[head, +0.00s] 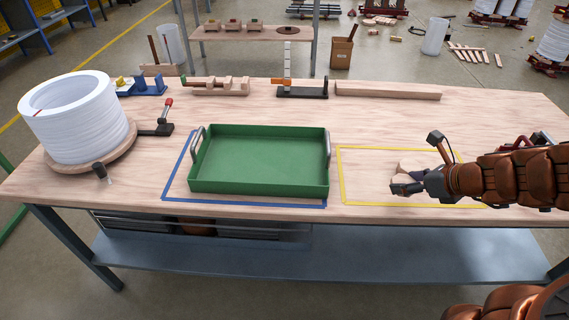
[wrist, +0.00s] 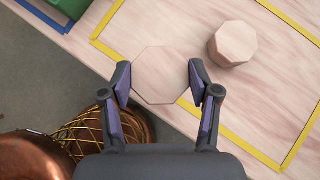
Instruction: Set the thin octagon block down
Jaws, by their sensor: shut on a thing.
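The thin octagon block (wrist: 160,75) is pale wood and sits between the two fingertips of my gripper (wrist: 160,82) in the wrist view. My gripper is shut on it from both sides. The block covers part of the yellow outline (wrist: 275,153) near the table's front edge; I cannot tell whether it touches the table. A thicker pale octagon block (wrist: 233,48) stands inside the outline, apart from the held one, to its upper right. In the head view my gripper (head: 416,166) is over the yellow outline (head: 342,178), partly hiding the pale blocks.
A green tray (head: 260,188) with two handles stands inside a blue outline (head: 182,158), left of the yellow one. A white spool (head: 75,125) is at the far left. Fixtures and a long wooden bar (head: 388,91) line the back edge. The middle of the table (head: 400,120) is clear.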

